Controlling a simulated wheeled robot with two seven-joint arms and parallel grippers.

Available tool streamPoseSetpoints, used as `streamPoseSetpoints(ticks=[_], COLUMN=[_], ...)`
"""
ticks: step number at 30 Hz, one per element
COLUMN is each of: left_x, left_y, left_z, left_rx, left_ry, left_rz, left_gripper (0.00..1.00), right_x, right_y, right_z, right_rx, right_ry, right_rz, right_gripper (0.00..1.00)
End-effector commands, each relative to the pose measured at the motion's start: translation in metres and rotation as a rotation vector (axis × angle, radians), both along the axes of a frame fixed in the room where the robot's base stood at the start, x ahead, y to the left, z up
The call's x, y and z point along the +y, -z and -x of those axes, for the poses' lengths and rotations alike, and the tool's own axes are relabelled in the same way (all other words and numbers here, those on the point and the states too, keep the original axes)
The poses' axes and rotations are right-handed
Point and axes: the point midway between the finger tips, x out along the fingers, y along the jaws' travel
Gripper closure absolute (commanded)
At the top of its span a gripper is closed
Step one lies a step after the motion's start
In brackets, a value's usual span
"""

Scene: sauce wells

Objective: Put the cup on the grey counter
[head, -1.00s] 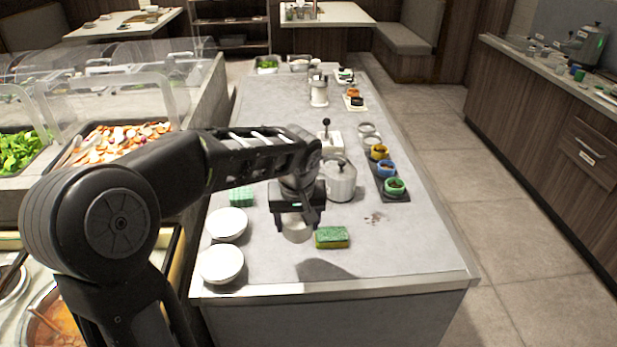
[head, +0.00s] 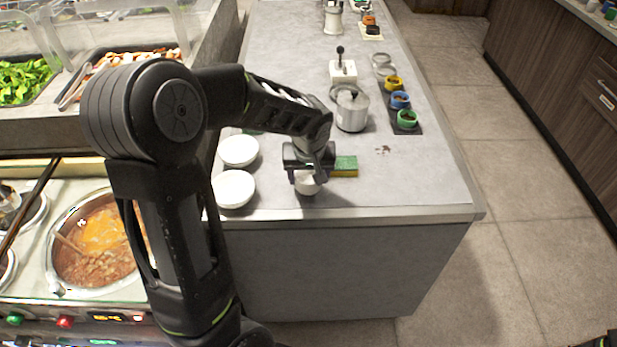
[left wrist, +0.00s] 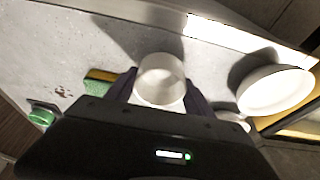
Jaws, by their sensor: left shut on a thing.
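The white cup (head: 308,187) is between the fingers of my left gripper (head: 307,178), near the front of the grey counter (head: 370,195). In the left wrist view the cup (left wrist: 161,80) sits upright between the two dark fingers (left wrist: 160,92), which are shut on it. Its rim faces the camera. I cannot tell whether its base touches the counter. My gripper hides part of the cup in the head view.
A green and yellow sponge (head: 345,166) lies just right of the gripper. Two white bowls (head: 235,188) stand to its left. A lidded pot (head: 352,110) and small coloured sauce pots (head: 407,118) are farther back. The counter's front right is clear.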

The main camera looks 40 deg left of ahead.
Motion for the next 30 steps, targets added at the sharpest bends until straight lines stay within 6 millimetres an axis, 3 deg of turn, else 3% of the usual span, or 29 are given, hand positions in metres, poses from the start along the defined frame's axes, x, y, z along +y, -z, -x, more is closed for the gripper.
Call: streamPoseSetpoints(ticks=[3,15,16,23,30], left_x=[0.0,0.0,0.0,0.0,0.0], left_y=[0.011,0.017,0.015,0.014,0.014], left_z=[0.0,0.0,0.0,0.0,0.0], left_rx=[0.001,-0.001,-0.001,-0.001,-0.001], left_ry=[0.001,0.0,0.0,0.0,0.0], left_rz=[0.0,0.0,0.001,0.001,0.001], left_gripper=[0.81,0.81,0.36,0.18,0.17], right_x=[0.0,0.0,0.0,0.0,0.0], right_y=[-0.002,0.005,0.002,0.002,0.002], right_z=[0.0,0.0,0.0,0.0,0.0], right_rx=[0.001,-0.001,-0.001,-0.001,-0.001], right_ry=[0.0,-0.001,0.0,-0.001,-0.001], right_rz=[0.001,-0.001,-0.001,-0.001,-0.001], right_gripper=[1.0,1.0,1.0,1.0,1.0])
